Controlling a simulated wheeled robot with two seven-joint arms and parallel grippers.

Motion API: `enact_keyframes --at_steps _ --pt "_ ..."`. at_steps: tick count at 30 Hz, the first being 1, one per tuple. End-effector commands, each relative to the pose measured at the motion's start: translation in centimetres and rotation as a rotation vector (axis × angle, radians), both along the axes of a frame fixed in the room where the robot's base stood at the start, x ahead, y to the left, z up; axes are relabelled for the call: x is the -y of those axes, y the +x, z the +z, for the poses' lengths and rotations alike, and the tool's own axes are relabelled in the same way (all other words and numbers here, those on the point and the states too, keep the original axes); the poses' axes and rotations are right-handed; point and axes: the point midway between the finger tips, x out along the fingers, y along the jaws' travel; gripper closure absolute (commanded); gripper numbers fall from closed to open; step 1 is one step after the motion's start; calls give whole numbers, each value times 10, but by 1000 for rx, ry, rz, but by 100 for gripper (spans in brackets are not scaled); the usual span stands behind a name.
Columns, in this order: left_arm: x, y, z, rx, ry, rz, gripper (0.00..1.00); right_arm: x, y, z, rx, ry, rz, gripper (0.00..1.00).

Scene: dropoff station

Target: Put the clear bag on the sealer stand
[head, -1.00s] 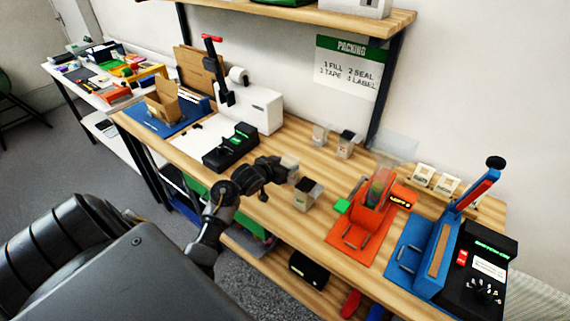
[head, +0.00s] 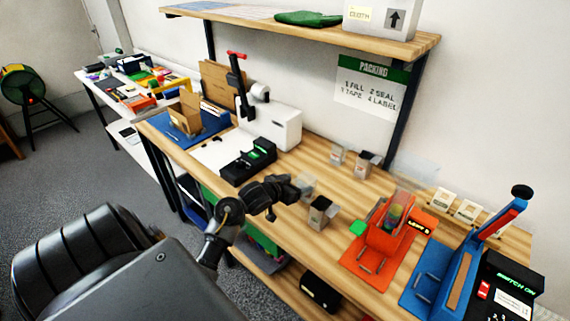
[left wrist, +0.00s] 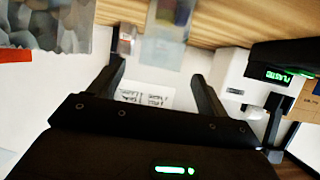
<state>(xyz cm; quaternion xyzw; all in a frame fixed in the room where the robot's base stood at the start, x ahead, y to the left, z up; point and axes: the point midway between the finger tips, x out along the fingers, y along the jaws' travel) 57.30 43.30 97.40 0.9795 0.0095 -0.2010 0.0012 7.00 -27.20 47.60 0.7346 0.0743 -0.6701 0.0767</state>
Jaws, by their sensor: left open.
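The clear bag (head: 398,203) stands upright and see-through in the orange stand (head: 385,243), with coloured contents low inside it. The blue sealer stand (head: 432,272), with a raised blue-and-red arm, is just right of the orange stand. My left gripper (head: 296,188) is above the front of the bench, left of the bag and apart from it. Its two fingers are spread and empty in the left wrist view (left wrist: 157,82). My right gripper is out of view.
A small open bin (head: 321,212) stands close to my left gripper, with more small bins (head: 362,165) behind. A black device (head: 248,162) and white machine (head: 272,125) are farther left. A black switch box (head: 508,290) is right of the sealer stand. A shelf (head: 310,28) overhangs the back.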

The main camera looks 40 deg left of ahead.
Motion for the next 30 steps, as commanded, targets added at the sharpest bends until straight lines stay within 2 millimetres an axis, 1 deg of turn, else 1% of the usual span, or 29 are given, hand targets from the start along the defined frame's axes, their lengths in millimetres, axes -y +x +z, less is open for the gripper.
enact_keyframes --at_steps 1,3,9,12,15,20,23,25,29,30 --pt "-1 -12 4 0 5 1 23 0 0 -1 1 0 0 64" --pt "0 -26 10 -1 5 0 23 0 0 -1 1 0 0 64" --pt "1 -59 25 -1 3 0 23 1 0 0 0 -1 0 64" --pt "1 -69 30 -1 2 -1 23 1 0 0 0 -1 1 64" --pt "1 -75 32 -1 1 0 23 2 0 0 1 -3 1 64" --pt "2 -78 33 -3 0 0 23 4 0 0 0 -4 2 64" --pt "9 -83 24 -30 15 4 23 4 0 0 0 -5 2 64" --pt "18 -92 14 -71 40 10 23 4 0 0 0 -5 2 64" --pt "44 -120 -13 -185 91 18 23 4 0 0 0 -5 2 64" --pt "54 -132 -22 -229 106 18 23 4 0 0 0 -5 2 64"
